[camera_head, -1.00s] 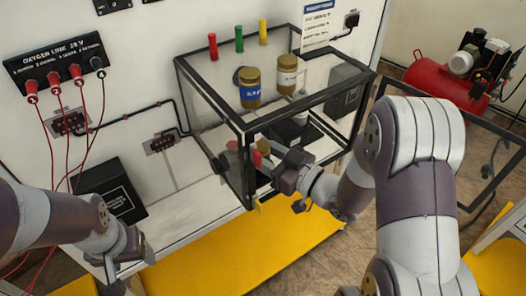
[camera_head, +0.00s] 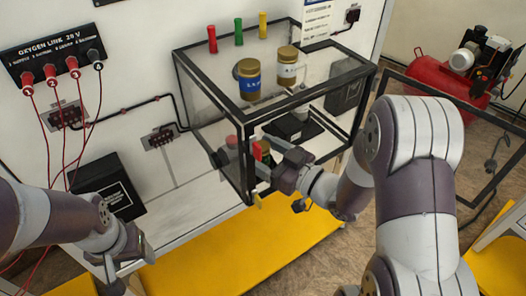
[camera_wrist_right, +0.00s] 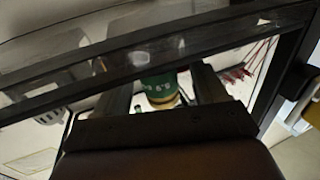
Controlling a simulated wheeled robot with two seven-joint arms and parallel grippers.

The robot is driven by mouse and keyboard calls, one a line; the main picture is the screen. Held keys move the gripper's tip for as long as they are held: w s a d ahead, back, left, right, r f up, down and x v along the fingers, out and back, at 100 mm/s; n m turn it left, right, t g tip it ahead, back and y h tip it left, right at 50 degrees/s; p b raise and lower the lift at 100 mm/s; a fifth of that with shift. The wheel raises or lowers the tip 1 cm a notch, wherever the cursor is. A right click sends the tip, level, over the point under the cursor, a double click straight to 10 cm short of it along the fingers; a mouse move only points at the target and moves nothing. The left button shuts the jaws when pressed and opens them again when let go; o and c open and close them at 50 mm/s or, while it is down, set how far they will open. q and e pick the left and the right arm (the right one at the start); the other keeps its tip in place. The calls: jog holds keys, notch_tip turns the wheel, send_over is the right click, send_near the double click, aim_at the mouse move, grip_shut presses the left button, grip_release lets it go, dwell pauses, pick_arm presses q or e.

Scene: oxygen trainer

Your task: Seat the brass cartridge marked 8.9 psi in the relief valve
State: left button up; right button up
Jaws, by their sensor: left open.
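A cartridge with a green band and a brass rim (camera_wrist_right: 161,90) stands between the fingers of my right gripper (camera_wrist_right: 163,92) in the right wrist view. Gaps show on both sides of it. Its white marking is too small to read surely. In the head view the right gripper (camera_head: 268,155) is at the clear case's front corner, with a green and red patch at its fingers. A brass cartridge with a blue band (camera_head: 249,81) and one with a white band (camera_head: 287,68) stand upright at the case. My left gripper (camera_head: 125,268) is open and empty at lower left. I cannot make out the relief valve.
The black-framed clear case (camera_head: 215,112) crowds my right gripper. Red, green and yellow pegs stand behind it. A wired panel (camera_head: 55,62) hangs at left, above a black box (camera_head: 108,187). The yellow bench front (camera_head: 225,250) is clear.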

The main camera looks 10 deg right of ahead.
jog(key=shift+s, duration=0.1)
jog(key=shift+s+d+f, duration=0.1)
jog(key=shift+s+d, duration=0.15)
jog(key=shift+d, duration=0.1)
jog(key=b+v, duration=0.2)
jog(key=v, duration=0.9)
jog(key=shift+s, duration=0.35)
jog(key=shift+d, duration=0.15)
